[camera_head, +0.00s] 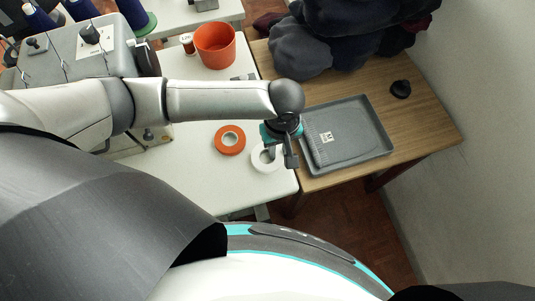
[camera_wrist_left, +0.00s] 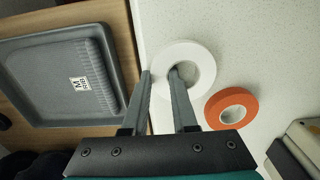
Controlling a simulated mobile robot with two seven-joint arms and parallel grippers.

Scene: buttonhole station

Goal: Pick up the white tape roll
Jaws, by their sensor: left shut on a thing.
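The white tape roll (camera_head: 257,163) lies flat, or nearly so, at the right edge of the white table; I cannot tell whether it is lifted. My left gripper (camera_head: 279,156) is right over it. In the left wrist view one finger of the gripper (camera_wrist_left: 160,74) reaches into the hole of the white tape roll (camera_wrist_left: 203,60) and the other is outside its rim. The gripper is shut on the ring wall between them. My right gripper is not in view.
An orange tape roll (camera_head: 220,146) lies close beside the white one. An orange pot (camera_head: 216,50), sewing machine (camera_head: 60,60) and dark cloth pile (camera_head: 340,40) stand further back.

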